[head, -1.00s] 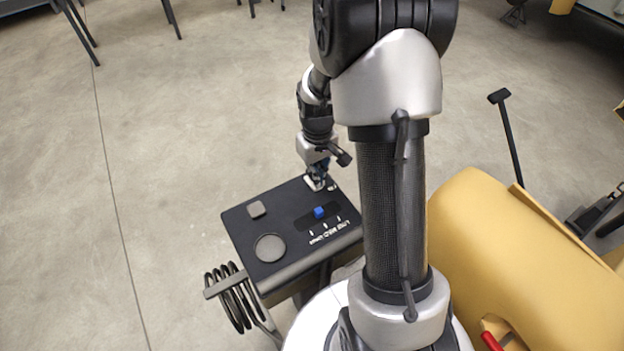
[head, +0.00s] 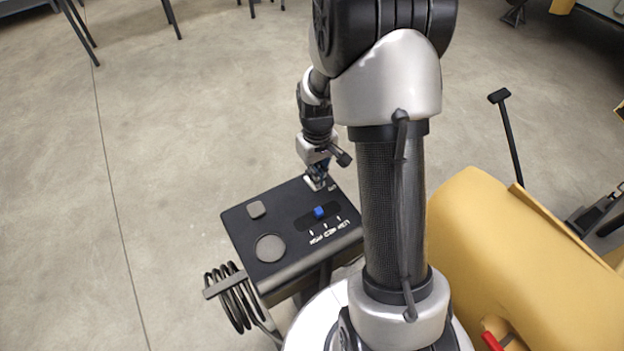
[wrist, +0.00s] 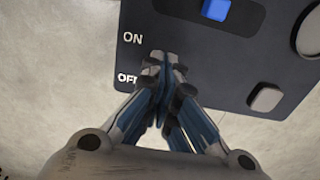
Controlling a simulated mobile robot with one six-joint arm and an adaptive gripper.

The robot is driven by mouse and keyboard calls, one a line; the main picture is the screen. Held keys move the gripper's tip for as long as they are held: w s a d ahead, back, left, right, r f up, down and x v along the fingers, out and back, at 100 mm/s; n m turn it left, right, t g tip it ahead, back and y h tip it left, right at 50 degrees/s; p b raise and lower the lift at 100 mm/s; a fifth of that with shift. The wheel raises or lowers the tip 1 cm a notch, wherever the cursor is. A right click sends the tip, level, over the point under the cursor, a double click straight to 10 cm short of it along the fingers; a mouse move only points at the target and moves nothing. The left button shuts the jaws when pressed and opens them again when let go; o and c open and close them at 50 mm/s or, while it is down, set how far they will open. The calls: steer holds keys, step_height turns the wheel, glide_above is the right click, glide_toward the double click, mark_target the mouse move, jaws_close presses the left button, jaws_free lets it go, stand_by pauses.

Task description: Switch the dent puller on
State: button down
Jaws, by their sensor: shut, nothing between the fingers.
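The dent puller (head: 285,269) is a black box with a control panel on top, low in the middle of the head view; its panel also shows in the wrist view (wrist: 200,50). White ON and OFF lettering sits at the panel's edge in the wrist view. My gripper (wrist: 160,64) is shut and empty, with its fingertips over the panel right beside this lettering. In the head view my gripper (head: 317,177) is at the panel's far corner, by a pale plate. The fingers hide most of the switch, so its position and any contact cannot be told.
The panel also has a blue slider knob (head: 319,212), a grey square button (head: 256,209) and a grey round disc (head: 269,248). A coiled black cable (head: 236,300) hangs on the box's left. A yellow body (head: 510,260) stands at right. The floor at left is clear.

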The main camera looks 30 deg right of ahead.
steer(key=shift+f+b, duration=0.7)
steer(key=shift+f, duration=0.35)
steer(key=shift+r, duration=0.1)
stand_by(0.4)
steer(key=shift+r+p, duration=2.7)
steer(key=shift+r, duration=0.75)
steer(key=shift+r, duration=0.15)
steer(key=s+a+r+t, duration=0.1)
steer(key=s+a+r, duration=0.3)
steer(key=r, duration=0.4)
steer(key=s+a+r+t, duration=0.1)
steer(key=s+a+r, duration=0.2)
steer(key=r, duration=0.5)
steer(key=s+a+r+t+b, duration=0.1)
steer(key=s+a+r, duration=0.4)
steer(key=s, duration=0.7)
steer(key=shift+s+a+r+t, duration=0.2)
steer(key=shift+s+t, duration=0.15)
steer(key=shift+t, duration=0.45)
